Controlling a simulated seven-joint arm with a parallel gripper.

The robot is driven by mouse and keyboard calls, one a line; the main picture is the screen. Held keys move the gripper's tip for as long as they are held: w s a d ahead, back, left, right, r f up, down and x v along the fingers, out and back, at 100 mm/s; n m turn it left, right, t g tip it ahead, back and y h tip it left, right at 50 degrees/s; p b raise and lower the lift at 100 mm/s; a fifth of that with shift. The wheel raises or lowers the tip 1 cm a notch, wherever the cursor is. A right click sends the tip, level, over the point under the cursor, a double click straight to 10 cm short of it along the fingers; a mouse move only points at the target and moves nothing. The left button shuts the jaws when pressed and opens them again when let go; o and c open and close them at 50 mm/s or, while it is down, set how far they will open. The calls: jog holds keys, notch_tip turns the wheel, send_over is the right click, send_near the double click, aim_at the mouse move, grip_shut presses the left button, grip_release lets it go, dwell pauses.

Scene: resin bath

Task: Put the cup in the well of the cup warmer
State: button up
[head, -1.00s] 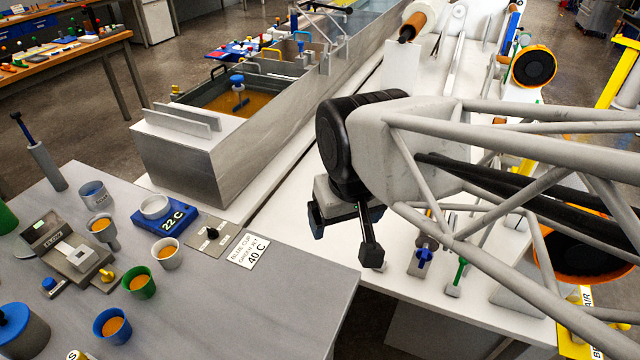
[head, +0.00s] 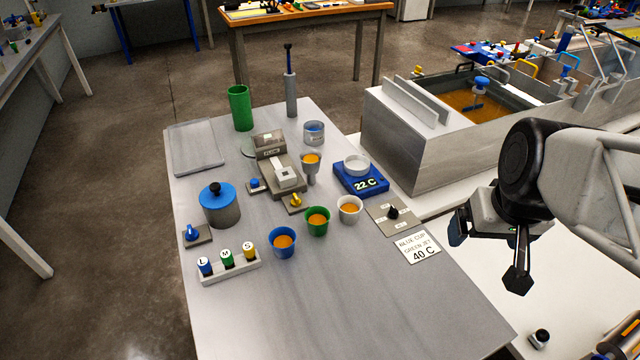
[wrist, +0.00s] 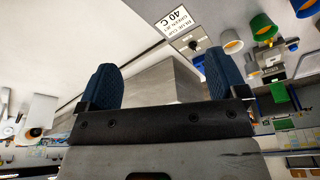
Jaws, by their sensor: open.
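Three cups of orange liquid stand upright on the grey table: a blue cup (head: 283,243), a green cup (head: 318,222) and a white cup (head: 350,210). The cup warmer (head: 372,186) is a blue block reading 22 C, with a pale round well (head: 356,166) on top that looks empty. A card (head: 417,246) reads blue cup, green jet, 40 C. My gripper (head: 488,252) is open and empty, right of the table and apart from every cup. The wrist view shows its parted fingers (wrist: 161,78), with the green cup (wrist: 263,27) beyond at upper right.
A knob panel (head: 391,212) lies between warmer and card. Behind the cups stand a grey device (head: 283,178) and a funnel-like holder (head: 311,165). A blue-lidded pot (head: 220,206) and bottle rack (head: 229,266) stand left. The metal bath (head: 410,135) borders the right. The table's front is clear.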

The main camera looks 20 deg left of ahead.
jog(key=w+a+f+n+y, duration=0.1)
jog(key=w+a+f+n, duration=0.15)
jog(key=a, duration=0.55)
jog(key=w+a+f+n, duration=0.2)
jog(key=a+f+n, duration=0.1)
jog(key=a, duration=0.5)
jog(key=n+g+y, duration=0.1)
jog(key=n, duration=0.4)
send_near(282, 238)
jog(key=shift+s+d+r, duration=0.45)
jog(key=shift+s+d, duration=0.05)
jog(key=shift+s, duration=0.2)
jog(key=shift+f, duration=0.1)
jog(key=shift+x, duration=1.2)
jog(key=shift+x, duration=2.6)
jog(key=shift+s+a, duration=0.1)
jog(key=shift+a, duration=0.05)
